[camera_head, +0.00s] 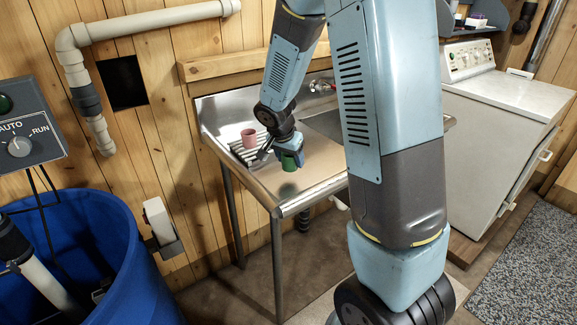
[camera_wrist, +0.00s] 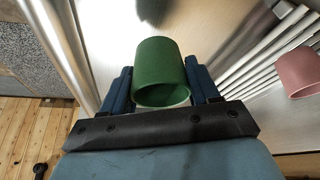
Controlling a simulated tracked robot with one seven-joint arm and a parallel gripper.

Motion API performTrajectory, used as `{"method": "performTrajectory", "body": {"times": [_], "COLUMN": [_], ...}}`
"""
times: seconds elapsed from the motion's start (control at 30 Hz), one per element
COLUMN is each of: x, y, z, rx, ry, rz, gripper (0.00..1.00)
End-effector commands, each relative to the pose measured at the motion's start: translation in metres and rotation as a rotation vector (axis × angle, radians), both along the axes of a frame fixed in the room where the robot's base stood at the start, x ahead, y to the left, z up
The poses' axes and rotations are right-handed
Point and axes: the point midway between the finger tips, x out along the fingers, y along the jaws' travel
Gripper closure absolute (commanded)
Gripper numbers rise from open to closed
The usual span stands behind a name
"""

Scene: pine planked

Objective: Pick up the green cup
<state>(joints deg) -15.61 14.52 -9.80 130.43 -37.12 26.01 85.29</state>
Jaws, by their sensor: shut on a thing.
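The green cup (camera_wrist: 159,66) is between the two fingers of my gripper (camera_wrist: 158,90) in the wrist view, with its open rim toward the camera. My gripper is shut on it. In the head view the green cup (camera_head: 289,164) shows at the end of my gripper (camera_head: 289,154), over the front part of the steel sink counter (camera_head: 262,178). A dark shadow lies on the counter below it, and the cup looks apart from the surface.
A pink cup (camera_head: 249,138) stands on the ribbed drainer (camera_head: 238,153) at the left of the counter; it also shows in the wrist view (camera_wrist: 299,72). A tap (camera_head: 322,86) is behind.

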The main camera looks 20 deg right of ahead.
Motion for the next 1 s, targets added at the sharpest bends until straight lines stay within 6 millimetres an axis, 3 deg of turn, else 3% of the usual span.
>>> {"method": "performTrajectory", "body": {"times": [0.33,0.7,1.0], "x": [-0.046,-0.108,-0.13], "y": [0.005,0.01,0.012], "z": [0.055,0.08,0.089], "rx": [0.002,0.001,0.0], "ry": [-0.004,-0.001,0.0], "rz": [0.003,0.001,0.001], "gripper": [0.68,0.68,0.68]}}
